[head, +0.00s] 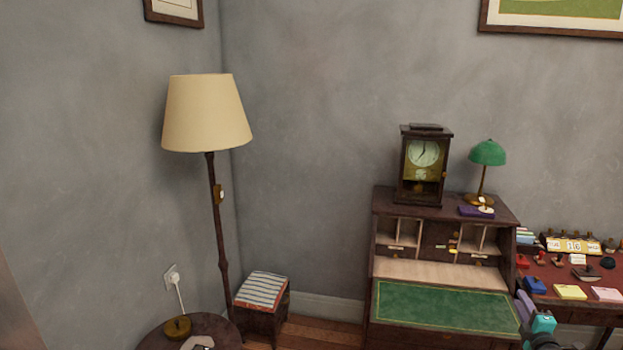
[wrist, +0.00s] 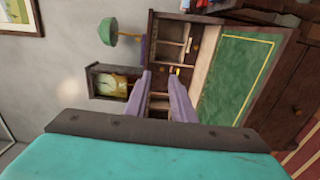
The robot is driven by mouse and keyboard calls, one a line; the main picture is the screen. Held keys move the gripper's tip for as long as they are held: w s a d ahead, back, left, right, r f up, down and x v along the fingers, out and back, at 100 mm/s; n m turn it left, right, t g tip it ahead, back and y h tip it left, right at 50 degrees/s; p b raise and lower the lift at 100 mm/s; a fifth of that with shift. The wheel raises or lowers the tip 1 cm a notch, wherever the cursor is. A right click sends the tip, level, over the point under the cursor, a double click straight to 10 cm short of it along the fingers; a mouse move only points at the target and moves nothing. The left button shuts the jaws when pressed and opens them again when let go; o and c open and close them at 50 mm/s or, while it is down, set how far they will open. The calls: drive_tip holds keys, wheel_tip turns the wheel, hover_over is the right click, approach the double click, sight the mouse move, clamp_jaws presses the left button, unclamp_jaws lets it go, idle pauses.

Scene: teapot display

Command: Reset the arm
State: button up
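My gripper (head: 525,300) shows at the lower right of the head view, with lavender fingers and a teal body, in front of the writing desk's right edge. In the wrist view my gripper (wrist: 161,76) has its two fingers apart with nothing between them. The fingers point toward the pigeonholes of the wooden writing desk (wrist: 215,65), which appears turned on its side there. Most of my arm is out of view.
The writing desk (head: 376,262) has a green writing surface (head: 440,307), and a clock (head: 423,165) and green lamp (head: 487,153) stand on top. A red-topped table (head: 545,268) with stamps and notepads stands at right. A floor lamp (head: 207,115) and striped stool (head: 262,290) stand left.

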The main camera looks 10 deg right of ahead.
drive_tip(key=w+a+f+m+g+b, duration=0.2)
drive_tip(key=a+f+m+g, duration=0.15)
drive_tip(key=a+f, duration=0.55)
drive_tip(key=w+a+f+m+g+b, duration=0.15)
drive_tip(key=a+f+m, duration=0.25)
drive_tip(key=f, duration=0.8)
drive_tip(key=s+a+f+m+g+y+b, duration=0.1)
drive_tip(key=s+a+f+m+g, duration=0.15)
drive_tip(key=a+f, duration=0.6)
drive_tip(key=s+a+f+m+g+y+b, duration=0.1)
drive_tip(key=s+a+f+g, duration=0.3)
drive_tip(key=a+f, duration=0.45)
drive_tip(key=s+a+f+m+g+y+b, duration=0.1)
drive_tip(key=s+a+f+g, duration=0.2)
drive_tip(key=s+a+f, duration=0.5)
drive_tip(key=s+a+f+m+g+y+b, duration=0.1)
drive_tip(key=s+a+f+g+y+b, duration=0.15)
drive_tip(key=s+a, duration=0.5)
drive_tip(key=s+a+f+g, duration=0.1)
drive_tip(key=s+a+g, duration=0.1)
drive_tip(key=s+a, duration=0.5)
drive_tip(key=s+a+f+g+y+b, duration=0.1)
drive_tip(key=s+a+g, duration=0.2)
drive_tip(key=s+a, duration=0.4)
drive_tip(key=shift+a+f, duration=0.3)
drive_tip(key=shift+f, duration=0.05)
